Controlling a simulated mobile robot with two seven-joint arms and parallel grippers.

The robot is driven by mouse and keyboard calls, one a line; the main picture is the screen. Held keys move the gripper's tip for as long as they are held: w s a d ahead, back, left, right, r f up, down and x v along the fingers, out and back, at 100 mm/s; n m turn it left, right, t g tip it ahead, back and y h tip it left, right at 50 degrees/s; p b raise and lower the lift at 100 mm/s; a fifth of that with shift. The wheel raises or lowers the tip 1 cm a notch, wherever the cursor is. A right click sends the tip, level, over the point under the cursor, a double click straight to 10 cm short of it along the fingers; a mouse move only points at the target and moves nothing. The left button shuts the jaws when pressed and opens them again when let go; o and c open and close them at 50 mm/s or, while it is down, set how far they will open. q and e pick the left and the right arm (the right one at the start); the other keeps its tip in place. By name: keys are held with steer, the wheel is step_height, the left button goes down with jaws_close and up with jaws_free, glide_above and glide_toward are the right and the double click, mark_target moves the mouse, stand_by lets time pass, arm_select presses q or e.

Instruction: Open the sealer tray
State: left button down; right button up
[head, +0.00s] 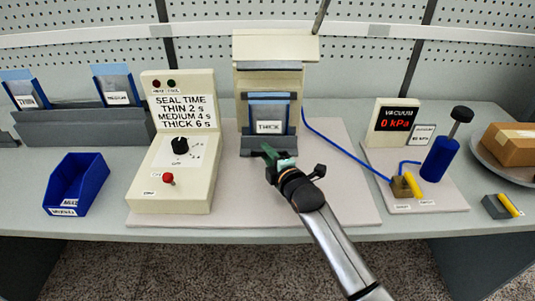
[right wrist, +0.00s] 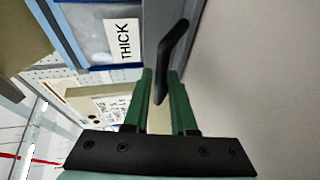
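The sealer (head: 268,78) is a beige machine at the back middle. Its dark grey tray (head: 252,146) is at its front, low down, and holds a blue-edged pouch labelled THICK (head: 268,112), standing upright. The pouch also shows at the top left of the right wrist view (right wrist: 95,38). My right gripper (head: 270,153) is at the tray's front. My left gripper is in neither view.
A control box (head: 182,190) with a dial and a red button stands left of the sealer. A blue bin (head: 77,180) is at the left. The vacuum gauge (head: 393,120) and a blue pump (head: 438,160) are at the right. The mat (head: 345,195) in front is mostly clear.

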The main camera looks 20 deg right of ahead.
jaws_close()
stand_by(1.0)
